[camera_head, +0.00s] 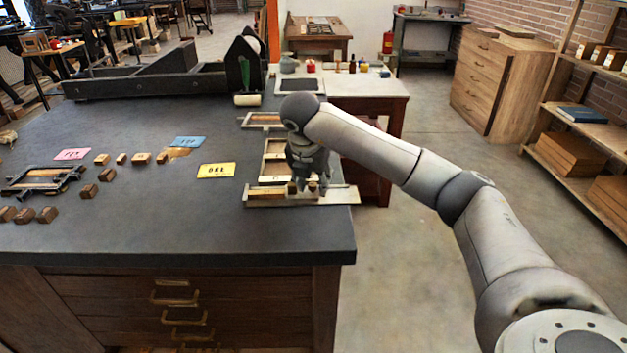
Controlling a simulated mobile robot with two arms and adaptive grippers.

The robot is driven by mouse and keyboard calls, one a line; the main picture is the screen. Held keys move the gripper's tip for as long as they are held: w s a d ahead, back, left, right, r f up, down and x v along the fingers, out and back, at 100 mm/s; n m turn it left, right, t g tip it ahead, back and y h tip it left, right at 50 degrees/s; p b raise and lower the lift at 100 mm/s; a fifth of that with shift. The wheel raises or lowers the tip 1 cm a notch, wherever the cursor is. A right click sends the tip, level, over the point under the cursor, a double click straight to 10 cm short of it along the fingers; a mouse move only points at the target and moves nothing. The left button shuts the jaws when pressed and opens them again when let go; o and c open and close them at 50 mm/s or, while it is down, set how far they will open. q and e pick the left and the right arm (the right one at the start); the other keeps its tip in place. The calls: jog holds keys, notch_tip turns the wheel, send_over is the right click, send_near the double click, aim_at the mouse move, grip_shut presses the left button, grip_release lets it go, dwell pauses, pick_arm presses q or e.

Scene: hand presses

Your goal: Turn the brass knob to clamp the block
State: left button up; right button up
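My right gripper (308,186) points down over a narrow wooden composing tray (268,196) near the front right corner of the dark worktop. Its two fingertips sit low at the tray's right half. Small brownish bits show at the fingertips, but I cannot tell whether one is the brass knob or whether the fingers touch it. The gripper hides that part of the tray. The block to be clamped cannot be made out there. My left gripper is not in view.
Behind the tray lie more wooden frames (272,170). To the left are a yellow card (216,170), a blue card (188,142), a pink card (72,154), several small wooden blocks (47,214) and a dark clamp frame (40,180). A long dark press (150,82) stands at the back.

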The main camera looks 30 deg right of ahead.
jog(key=v, duration=0.8)
